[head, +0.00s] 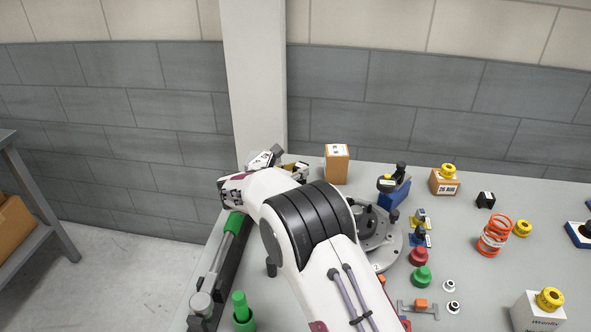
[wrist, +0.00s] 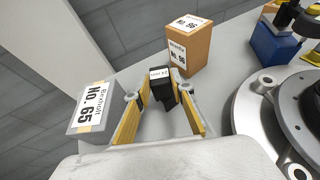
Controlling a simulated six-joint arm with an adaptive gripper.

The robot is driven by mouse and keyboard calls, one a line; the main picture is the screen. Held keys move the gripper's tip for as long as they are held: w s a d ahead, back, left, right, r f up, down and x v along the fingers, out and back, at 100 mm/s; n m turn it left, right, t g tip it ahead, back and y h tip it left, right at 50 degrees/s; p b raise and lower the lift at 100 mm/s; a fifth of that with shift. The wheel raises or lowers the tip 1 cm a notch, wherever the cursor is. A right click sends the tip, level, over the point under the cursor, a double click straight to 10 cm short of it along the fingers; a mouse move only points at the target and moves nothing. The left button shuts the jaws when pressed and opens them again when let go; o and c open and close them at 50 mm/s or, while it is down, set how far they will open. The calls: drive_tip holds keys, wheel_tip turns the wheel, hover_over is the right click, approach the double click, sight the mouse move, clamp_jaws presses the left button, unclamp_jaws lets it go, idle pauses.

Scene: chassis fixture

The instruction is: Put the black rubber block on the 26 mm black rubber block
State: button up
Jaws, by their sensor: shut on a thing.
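My gripper (wrist: 160,98) is at the back left of the bench, with its yellow-padded fingers on both sides of a black block (wrist: 163,92). The block has a small white label on its upper part, too small to read surely. My gripper is shut on this block; whether another block is under it cannot be told. In the head view my gripper (head: 292,167) is partly behind my arm and the held block cannot be made out. Another black block (head: 485,200) with a white mark stands on the right of the bench; its size cannot be read.
An orange-brown box (head: 337,165) stands just right of my gripper; it also shows in the wrist view (wrist: 186,48). A grey box (wrist: 92,108) marked NO. 65 is close on the left. A round metal fixture (head: 388,240) and a blue block (head: 394,195) are to the right.

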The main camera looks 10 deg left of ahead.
drive_tip(key=shift+f, duration=0.1)
drive_tip(key=o, duration=1.1)
drive_tip(key=shift+v, duration=0.75)
drive_tip(key=v, duration=1)
drive_tip(key=shift+s, duration=0.25)
drive_tip(key=shift+a, duration=0.1)
